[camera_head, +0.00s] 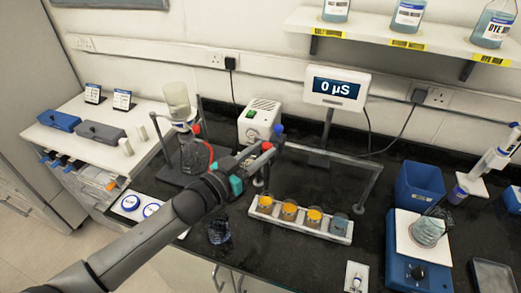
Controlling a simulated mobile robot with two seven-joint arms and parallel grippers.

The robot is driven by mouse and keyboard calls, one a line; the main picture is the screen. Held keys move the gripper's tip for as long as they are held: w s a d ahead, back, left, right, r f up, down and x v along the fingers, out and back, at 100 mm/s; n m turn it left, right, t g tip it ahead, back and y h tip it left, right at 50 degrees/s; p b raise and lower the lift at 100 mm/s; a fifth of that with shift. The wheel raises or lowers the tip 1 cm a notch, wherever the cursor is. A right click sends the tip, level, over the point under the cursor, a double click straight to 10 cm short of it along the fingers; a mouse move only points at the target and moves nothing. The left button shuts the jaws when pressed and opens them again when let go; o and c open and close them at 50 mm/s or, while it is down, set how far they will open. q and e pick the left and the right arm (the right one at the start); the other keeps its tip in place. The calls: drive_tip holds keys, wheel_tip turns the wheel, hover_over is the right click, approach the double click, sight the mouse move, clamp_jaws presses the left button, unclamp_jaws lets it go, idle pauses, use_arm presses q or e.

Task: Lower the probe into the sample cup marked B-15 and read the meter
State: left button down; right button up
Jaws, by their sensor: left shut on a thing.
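The meter (336,88) stands at the back and reads 0 µS. A white rack (318,230) on the black bench holds several sample cups in a row. The left three, such as this orange cup (289,208), look orange, and the rightmost cup (338,223) looks grey-blue. I cannot read any B-15 mark. My left gripper (250,160) is behind and left of the rack, at the left end of a grey bar frame (325,155). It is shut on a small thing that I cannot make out. I cannot pick out the probe tip. My right gripper is not in view.
A filter flask stand (178,100) and a white box (259,122) stand behind my left gripper. A blue bin (418,185) and a blue balance (412,270) are at the right. A dark glass (219,231) stands left of the rack.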

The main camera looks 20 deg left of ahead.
use_arm(q)
drive_tip(key=shift+r, duration=0.35)
drive_tip(key=c, duration=0.9)
unclamp_jaws()
drive_tip(key=o, duration=0.3)
drive_tip(key=shift+f, duration=0.1)
drive_tip(key=b+v, duration=0.1)
drive_tip(key=v, duration=1.4)
drive_tip(key=shift+f+b, duration=0.2)
drive_tip(key=shift+b, duration=0.1)
drive_tip(key=shift+s+a, duration=0.1)
